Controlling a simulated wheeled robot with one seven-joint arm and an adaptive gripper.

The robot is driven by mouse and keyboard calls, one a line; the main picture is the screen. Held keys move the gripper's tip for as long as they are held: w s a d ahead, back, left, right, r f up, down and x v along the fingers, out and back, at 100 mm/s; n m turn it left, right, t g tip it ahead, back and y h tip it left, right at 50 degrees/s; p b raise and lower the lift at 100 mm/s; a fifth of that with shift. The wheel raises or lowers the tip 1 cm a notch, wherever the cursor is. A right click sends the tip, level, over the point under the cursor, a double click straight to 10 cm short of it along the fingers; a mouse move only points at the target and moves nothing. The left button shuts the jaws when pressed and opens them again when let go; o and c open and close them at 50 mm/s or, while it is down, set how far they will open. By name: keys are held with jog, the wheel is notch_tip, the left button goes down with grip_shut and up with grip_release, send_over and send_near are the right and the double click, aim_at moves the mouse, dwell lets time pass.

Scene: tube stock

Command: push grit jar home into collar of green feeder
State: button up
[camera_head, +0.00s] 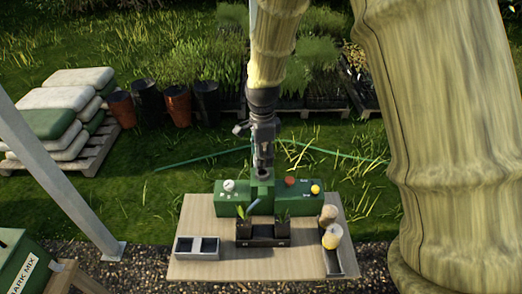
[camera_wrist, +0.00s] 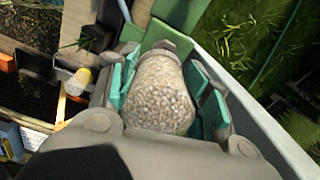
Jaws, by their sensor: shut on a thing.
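The green feeder (camera_head: 228,205) stands along the back of the table, with a raised block at its middle. My gripper (camera_head: 263,150) points down just above that block. In the wrist view my gripper (camera_wrist: 164,88) has its teal-padded fingers on both sides of the grit jar (camera_wrist: 160,95), a clear jar full of pale grit. The jar's narrow grey end faces the green feeder (camera_wrist: 183,12). The collar is hidden, and I cannot tell how deep the jar's end sits in it.
A grey two-compartment bin (camera_head: 197,257) is at the table's left. The front of the wooden table (camera_head: 230,272) is clear.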

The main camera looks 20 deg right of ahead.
jog(key=shift+s+f, duration=0.15)
jog(key=shift+w+f+b, duration=0.55)
jog(key=shift+w+f, duration=0.35)
jog(key=shift+f, duration=0.2)
jog(key=shift+s+f+b, duration=0.1)
jog(key=shift+s+b, duration=0.35)
jog(key=shift+s, duration=0.1)
jog(key=shift+w+f, duration=0.3)
jog(key=shift+f, duration=0.3)
jog(key=shift+s+f+b, duration=0.2)
jog(key=shift+f+b, duration=0.15)
jog(key=shift+w+f, duration=0.1)
jog(key=shift+f, duration=0.2)
jog(key=shift+f, duration=0.2)
jog(key=o, duration=1.2)
